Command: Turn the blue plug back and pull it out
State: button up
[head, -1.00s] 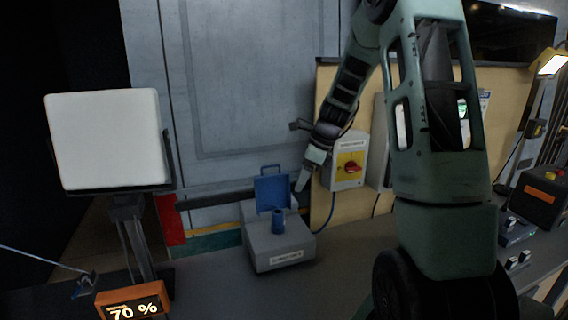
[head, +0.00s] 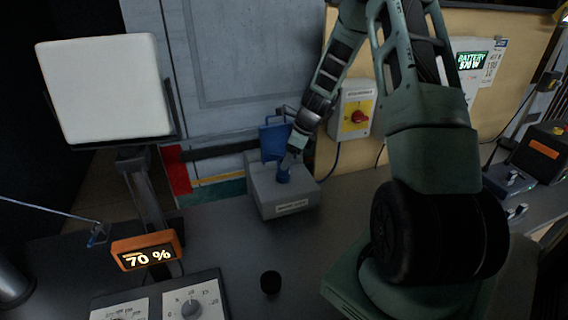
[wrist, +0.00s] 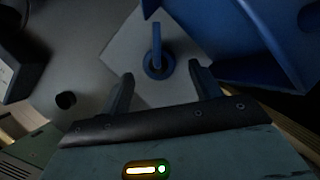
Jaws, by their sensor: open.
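The blue plug (head: 283,174) stands upright in the top of a grey socket box (head: 262,198) on the bench. In the wrist view the plug (wrist: 157,60) shows from above as a round blue body with a bar across it. A blue lid (head: 273,142) stands raised behind the plug. My gripper (head: 287,161) is at the plug's upper end in the head view, partly covering it. In the wrist view my gripper (wrist: 160,80) is open, its fingers apart, with the plug ahead of and roughly between the tips. I cannot tell whether they touch it.
A yellow-and-grey switch box (head: 355,112) with a red knob is on the wall to the right. An orange display (head: 146,251) reading 70 % and a dial panel (head: 190,303) sit at front left. A small black knob (head: 270,282) stands on the clear bench.

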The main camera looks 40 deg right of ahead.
aim_at(279, 166)
jog(key=shift+x, duration=2.2)
jog(key=c, duration=1.2)
